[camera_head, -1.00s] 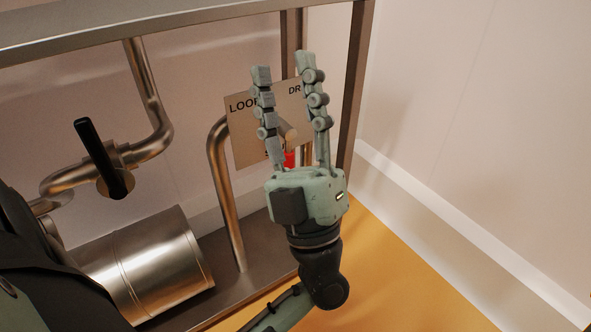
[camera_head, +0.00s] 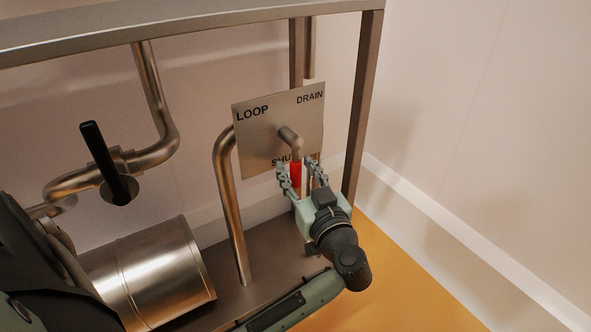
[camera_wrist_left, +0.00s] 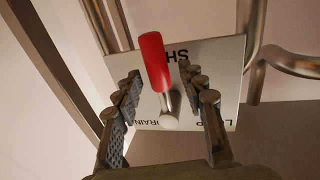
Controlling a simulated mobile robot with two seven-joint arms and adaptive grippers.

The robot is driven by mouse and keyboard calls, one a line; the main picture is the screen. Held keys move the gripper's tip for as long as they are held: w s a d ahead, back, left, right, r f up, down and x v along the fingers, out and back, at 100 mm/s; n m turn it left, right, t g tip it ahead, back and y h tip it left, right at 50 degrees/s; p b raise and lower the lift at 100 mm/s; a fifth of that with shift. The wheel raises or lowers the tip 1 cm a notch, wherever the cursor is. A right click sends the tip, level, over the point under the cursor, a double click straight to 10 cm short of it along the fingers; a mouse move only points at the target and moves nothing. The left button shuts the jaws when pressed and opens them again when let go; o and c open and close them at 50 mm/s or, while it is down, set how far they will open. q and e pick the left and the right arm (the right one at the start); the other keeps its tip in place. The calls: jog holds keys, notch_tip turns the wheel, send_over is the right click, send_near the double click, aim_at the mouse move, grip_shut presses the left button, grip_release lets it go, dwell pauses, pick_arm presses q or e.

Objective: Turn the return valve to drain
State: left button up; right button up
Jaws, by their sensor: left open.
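The return valve's red handle (camera_head: 296,175) points down toward the word SHUT on a metal plate (camera_head: 255,145), which also reads LOOP at upper left and DRAIN at upper right. In the head view my left gripper (camera_head: 297,168) is below the plate, open, with a finger on each side of the red handle. The left wrist view shows the red handle (camera_wrist_left: 153,62) between the two spread fingers, with gaps on both sides. SHUT is partly covered in the head view. My right gripper is not in view.
A black lever (camera_head: 103,160) stands on the pipe at left. A shiny metal cylinder (camera_head: 155,272) lies below it. A curved pipe (camera_head: 226,200) rises beside the plate. The frame post (camera_head: 363,100) stands right of the plate. Open yellow floor (camera_head: 400,285) lies to the right.

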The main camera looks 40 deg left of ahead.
pick_arm(q)
jog(key=shift+w+a, duration=0.4)
jog(key=shift+a, duration=0.1)
grip_shut()
